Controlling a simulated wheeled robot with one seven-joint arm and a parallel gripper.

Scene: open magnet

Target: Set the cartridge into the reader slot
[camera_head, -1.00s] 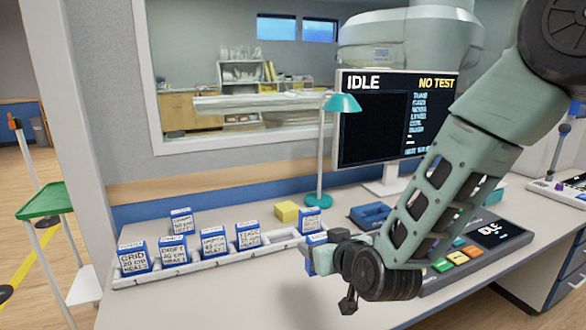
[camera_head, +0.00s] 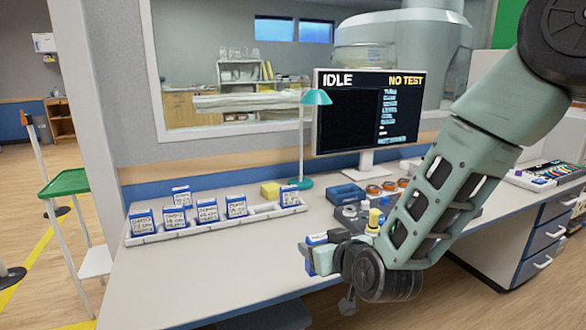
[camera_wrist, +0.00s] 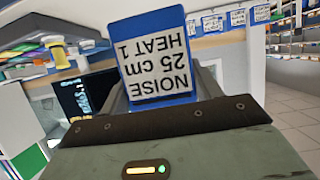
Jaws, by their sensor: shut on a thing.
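In the head view the held cartridge (camera_head: 316,239) shows small at the gripper's end. A blue block (camera_head: 346,194) sits on the desk below the monitor; I cannot tell whether it holds the reader slot. A dark console (camera_head: 350,214) is partly hidden behind my arm. No slot opening is clear.
A white rack (camera_head: 150,239) with several blue-and-white cartridges stands at the left of the desk; another cartridge (camera_head: 181,196) stands behind it. The desk front (camera_head: 230,275) is clear.

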